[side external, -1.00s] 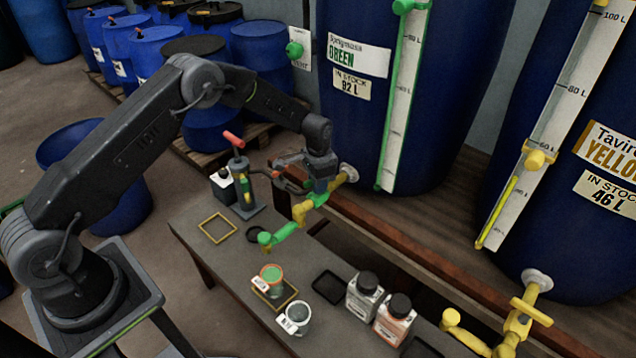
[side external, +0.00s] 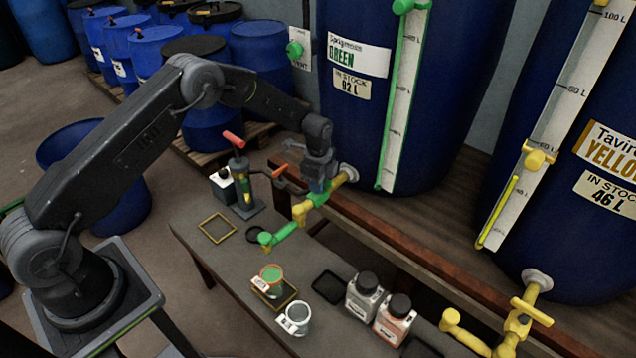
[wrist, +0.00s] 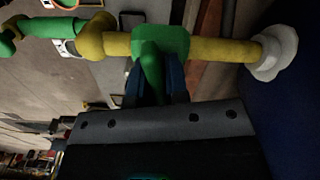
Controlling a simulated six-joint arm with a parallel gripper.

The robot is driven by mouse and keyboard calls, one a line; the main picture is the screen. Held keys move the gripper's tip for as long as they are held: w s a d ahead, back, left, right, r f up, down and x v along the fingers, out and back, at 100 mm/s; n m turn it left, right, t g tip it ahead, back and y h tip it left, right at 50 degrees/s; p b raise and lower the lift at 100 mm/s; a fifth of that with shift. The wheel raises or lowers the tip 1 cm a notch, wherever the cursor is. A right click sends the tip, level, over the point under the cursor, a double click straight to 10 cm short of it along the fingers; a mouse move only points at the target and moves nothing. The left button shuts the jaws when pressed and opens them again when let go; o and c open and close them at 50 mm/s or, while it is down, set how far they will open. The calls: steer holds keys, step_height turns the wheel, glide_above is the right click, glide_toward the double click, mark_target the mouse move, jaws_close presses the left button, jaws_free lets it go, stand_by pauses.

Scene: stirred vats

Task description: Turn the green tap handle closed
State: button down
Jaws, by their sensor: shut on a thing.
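The green tap is a yellow pipe (wrist: 225,48) with a green valve body (wrist: 160,40), coming out of a white flange (wrist: 276,52) on the blue GREEN vat (side external: 345,125). Its green handle (wrist: 151,75) stands between my two blue fingers in the wrist view. My gripper (wrist: 153,85) is shut on this handle. In the side view my gripper (side external: 318,192) is above the tap and hides most of the handle. The yellow and green spout (side external: 285,232) reaches out over the bench.
A red-handled pump (side external: 242,180) is close left of my gripper. The yellow tap (side external: 522,320) is at right.

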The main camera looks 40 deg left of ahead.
steer(key=shift+m, duration=1.3)
steer(key=c, duration=1.1)
jaws_free()
steer(key=shift+r, duration=0.1)
step_height(320, 180, up, 14)
steer(key=shift+f, duration=0.2)
